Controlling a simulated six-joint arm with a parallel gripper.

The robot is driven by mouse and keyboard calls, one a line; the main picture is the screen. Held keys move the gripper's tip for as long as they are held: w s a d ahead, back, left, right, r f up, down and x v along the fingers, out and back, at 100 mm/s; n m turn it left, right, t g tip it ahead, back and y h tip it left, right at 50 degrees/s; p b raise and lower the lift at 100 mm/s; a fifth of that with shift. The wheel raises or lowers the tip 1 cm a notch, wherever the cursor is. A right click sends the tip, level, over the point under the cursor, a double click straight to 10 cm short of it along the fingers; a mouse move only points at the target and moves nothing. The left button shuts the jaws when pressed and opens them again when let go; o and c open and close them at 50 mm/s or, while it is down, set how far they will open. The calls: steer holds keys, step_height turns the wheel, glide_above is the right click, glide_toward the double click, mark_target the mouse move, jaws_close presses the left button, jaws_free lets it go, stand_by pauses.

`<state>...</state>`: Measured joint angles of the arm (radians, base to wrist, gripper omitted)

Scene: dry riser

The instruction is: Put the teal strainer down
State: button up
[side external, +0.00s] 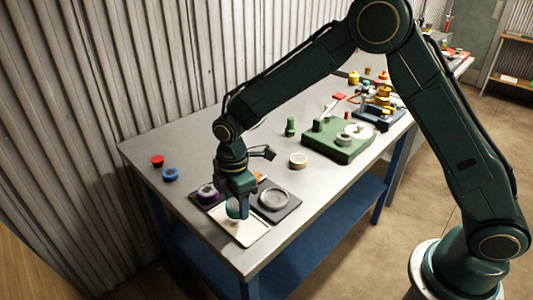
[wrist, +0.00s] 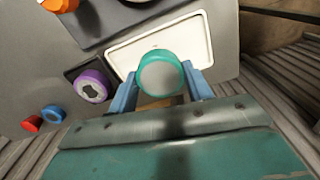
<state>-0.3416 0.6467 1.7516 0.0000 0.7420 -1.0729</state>
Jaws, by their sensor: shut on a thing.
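My gripper (wrist: 160,84) is shut on the teal strainer (wrist: 161,72), a round piece with a teal rim and a pale grey face. One blue finger is on each side of it in the wrist view. In the side external view my gripper (side external: 238,209) points down over the white tray (side external: 247,237), and the strainer (side external: 232,209) shows only partly beside the fingers. The white tray also shows behind the strainer in the wrist view (wrist: 196,42). I cannot tell whether the strainer touches the tray.
A purple-rimmed round piece (side external: 207,192) sits in a dark holder left of my gripper. A dark plate with a grey round dish (side external: 273,199) lies to the right. Red (side external: 157,161) and blue (side external: 170,174) pieces stand farther left. A green block (side external: 335,146) stands farther back.

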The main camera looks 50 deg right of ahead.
mark_target(237, 204)
steer(key=shift+f, duration=1.65)
steer(key=shift+f, duration=0.15)
steer(key=o, duration=1)
step_height(237, 204, up, 12)
steer(key=shift+r, duration=0.15)
steer(key=shift+r, duration=0.1)
